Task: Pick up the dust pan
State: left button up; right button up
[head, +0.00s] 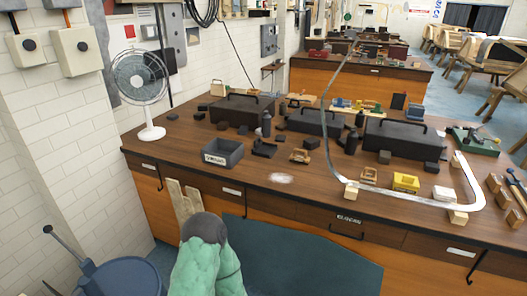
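I cannot single out the dust pan with certainty. A small black, low, open-looking item (264,149) lies on the wooden workbench (230,178), right of a grey open bin (222,153) with a label; it is too small to tell what it is. A pale patch like dust (281,178) lies on the bench in front of it. A blue-grey rounded object (122,279) with a long dark-ended handle beside it is cut off at the lower left. Neither of my grippers can be made out in the head view.
A white fan (140,78) stands at the bench's left end. Black toolboxes (242,109) line its back. A yellow block (405,182) and a curved metal strip (420,197) lie at right. A green padded object (205,262) stands before the bench.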

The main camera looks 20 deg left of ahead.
aim_at(265, 150)
jog(key=i+j, duration=0.25)
jog(key=i, duration=0.25)
jog(key=i+j+u, duration=0.1)
jog(key=i+u, duration=0.45)
jog(key=u, duration=0.15)
jog(key=i+u, duration=0.3)
